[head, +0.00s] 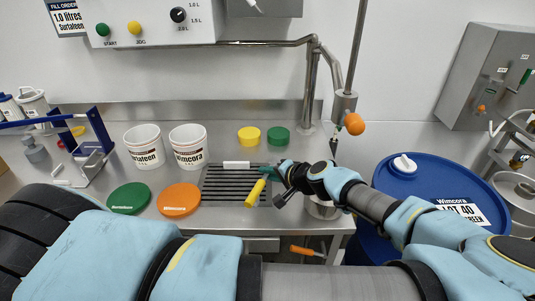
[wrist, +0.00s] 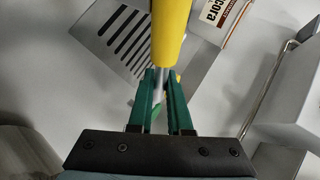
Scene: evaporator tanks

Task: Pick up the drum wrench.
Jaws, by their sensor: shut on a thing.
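A tool with a yellow handle (head: 256,191) and a metal shaft, which appears to be the drum wrench, is held in my gripper (head: 268,173). In the wrist view the green fingers of my gripper (wrist: 166,95) are shut on its metal shaft, just below the yellow handle (wrist: 171,30). In the head view it is tilted over the right part of the slotted drain grate. Its other end is hidden behind the fingers, so I cannot make out its shape.
Green (head: 129,198) and orange (head: 179,199) lids lie left of the grate (head: 222,191). White tubs (head: 188,147) stand behind them. Yellow (head: 249,136) and green (head: 278,137) caps sit at the back. A blue drum (head: 400,172) with a white cap stands right.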

